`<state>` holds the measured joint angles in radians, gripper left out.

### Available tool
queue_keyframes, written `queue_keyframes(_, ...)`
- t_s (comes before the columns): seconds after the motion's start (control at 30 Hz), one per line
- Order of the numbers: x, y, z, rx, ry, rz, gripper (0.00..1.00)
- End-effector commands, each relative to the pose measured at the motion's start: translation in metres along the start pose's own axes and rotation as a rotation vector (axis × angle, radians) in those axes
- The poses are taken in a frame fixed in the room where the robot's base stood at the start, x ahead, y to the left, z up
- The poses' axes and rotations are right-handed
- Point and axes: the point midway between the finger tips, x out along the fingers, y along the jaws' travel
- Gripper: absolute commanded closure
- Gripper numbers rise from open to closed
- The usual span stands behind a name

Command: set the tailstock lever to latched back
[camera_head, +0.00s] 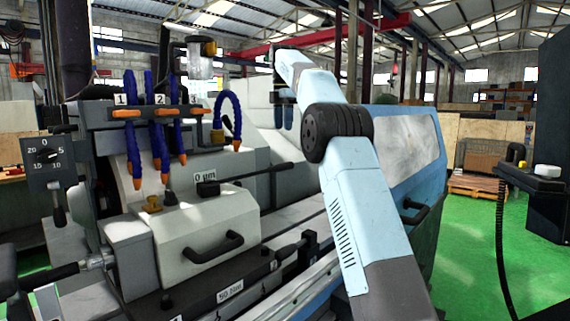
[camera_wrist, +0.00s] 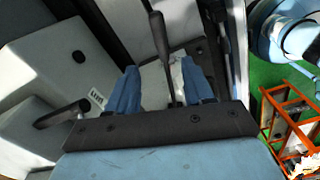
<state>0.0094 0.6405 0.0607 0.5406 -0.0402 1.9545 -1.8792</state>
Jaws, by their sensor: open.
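In the wrist view a black-handled lever (camera_wrist: 160,38) with a thin rod runs down into the gap between my fingers; I take it for the tailstock lever. My gripper (camera_wrist: 160,84) is open, with one blue finger on each side of the rod. I cannot tell whether either finger touches it. The lever's base is partly hidden behind my gripper's palm. In the head view my arm reaches over the machine, and my gripper (camera_head: 283,114) shows small beyond it; the lever cannot be made out there.
A black handle (camera_wrist: 62,114) sticks out from the pale housing at left in the wrist view. In the head view a lever (camera_head: 250,172), blue coolant hoses (camera_head: 159,120) and a white cover with a black handle (camera_head: 213,247) stand left of my arm.

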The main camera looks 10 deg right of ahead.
Motion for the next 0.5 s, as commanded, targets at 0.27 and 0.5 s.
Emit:
queue_keyframes(0.27, 0.009, 0.004, 0.002, -0.031, 0.003, -0.007, 0.48)
queue_keyframes(0.5, 0.028, 0.003, 0.002, -0.029, 0.003, -0.008, 0.48)
